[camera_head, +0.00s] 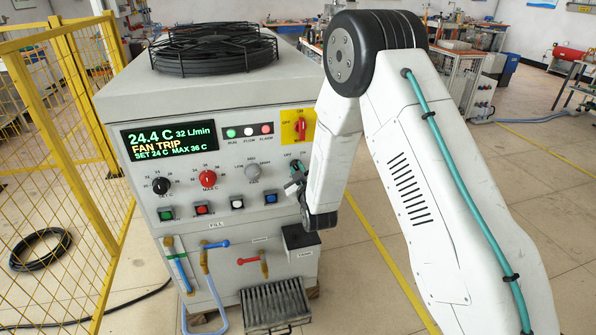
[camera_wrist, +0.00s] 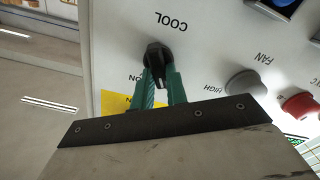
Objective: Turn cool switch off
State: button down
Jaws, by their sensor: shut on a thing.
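The cool switch is a black rotary knob (camera_wrist: 157,54) on the machine's pale front panel, beside the upside-down word COOL in the wrist view. My gripper (camera_wrist: 162,76) has its two green fingers on either side of the knob's grip, shut on it. An ON mark (camera_wrist: 134,78) shows just left of the fingers. The knob's exact pointing direction is partly hidden by the fingers. In the head view my gripper (camera_head: 297,178) is at the right end of the panel's knob row, largely hidden by my arm.
The display (camera_head: 170,140) reads 24.4 C and FAN TRIP. A red main switch on a yellow plate (camera_head: 289,127) sits above the cool switch. The fan knob (camera_head: 253,171) and red MAX knob (camera_head: 208,179) are to the left. A blue button (camera_head: 270,198) is below.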

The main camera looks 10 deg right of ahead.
dwell(0.3)
jog(key=c, duration=1.4)
grip_release()
jog(key=s, duration=0.7)
jog(key=shift+s, duration=0.4)
jog(key=shift+f, duration=0.1)
